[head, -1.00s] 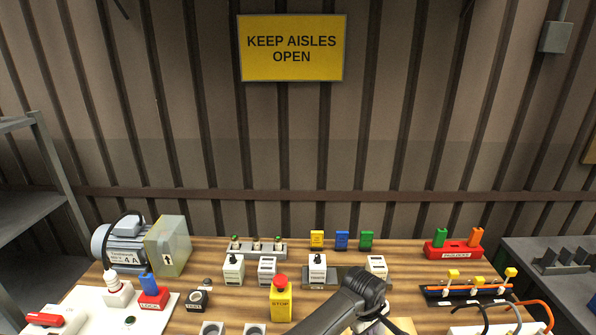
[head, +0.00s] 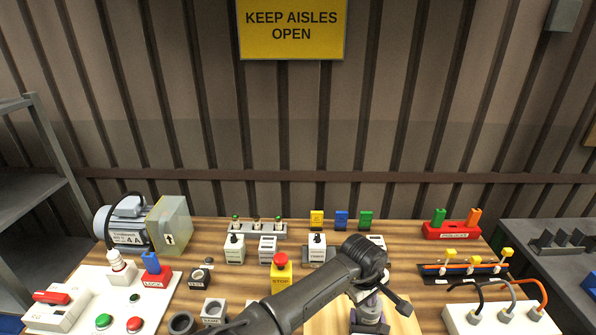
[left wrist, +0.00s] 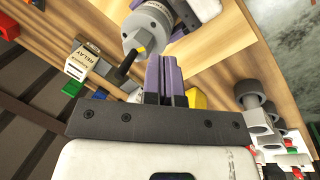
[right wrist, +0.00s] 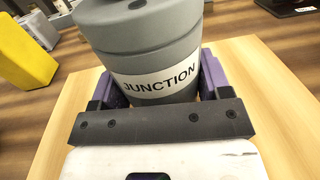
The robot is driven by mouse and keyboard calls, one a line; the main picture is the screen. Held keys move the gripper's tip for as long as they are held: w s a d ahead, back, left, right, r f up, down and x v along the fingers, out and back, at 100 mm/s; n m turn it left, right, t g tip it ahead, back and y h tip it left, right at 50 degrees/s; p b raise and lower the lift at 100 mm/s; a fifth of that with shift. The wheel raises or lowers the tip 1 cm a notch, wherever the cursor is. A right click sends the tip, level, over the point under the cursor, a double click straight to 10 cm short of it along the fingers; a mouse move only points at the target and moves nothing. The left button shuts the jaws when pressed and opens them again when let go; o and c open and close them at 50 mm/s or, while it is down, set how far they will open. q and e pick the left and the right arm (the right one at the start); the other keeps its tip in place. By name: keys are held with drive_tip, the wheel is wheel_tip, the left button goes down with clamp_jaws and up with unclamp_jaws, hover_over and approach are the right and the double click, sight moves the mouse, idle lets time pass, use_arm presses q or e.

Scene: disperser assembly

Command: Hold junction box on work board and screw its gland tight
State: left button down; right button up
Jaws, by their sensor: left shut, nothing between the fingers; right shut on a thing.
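The grey round junction box (right wrist: 150,45), labelled JUNCTION, stands over the pale work board (right wrist: 270,80) in the right wrist view. My right gripper (right wrist: 157,84) is shut around it, one purple finger on each side. The box also shows in the left wrist view (left wrist: 148,28), with a yellow band and a dark part, perhaps the gland (left wrist: 126,68), sticking out. My left gripper (left wrist: 172,62) is shut and empty, its fingers close beside the box. In the head view the left gripper (head: 370,318) points down over the board (head: 335,318); box and right gripper are not seen there.
A yellow block with a red stop button (head: 281,272) stands left of the board. Several small switch modules and a motor (head: 128,225) stand behind and left. A white block with cables (head: 490,318) is at right. In the left wrist view a relay (left wrist: 85,62) stands nearby.

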use_arm(q)
drive_tip(key=shift+d+v, duration=0.25)
drive_tip(key=shift+v, duration=0.95)
drive_tip(key=shift+w+r, duration=0.15)
drive_tip(key=shift+w, duration=0.05)
drive_tip(key=shift+a+x, duration=0.2)
drive_tip(key=shift+x, duration=1.35)
drive_tip(key=shift+a+x, duration=0.2)
drive_tip(key=shift+x, duration=1.3)
drive_tip(key=shift+s, duration=0.1)
drive_tip(key=shift+s+a, duration=0.1)
drive_tip(key=shift+s+a, duration=0.2)
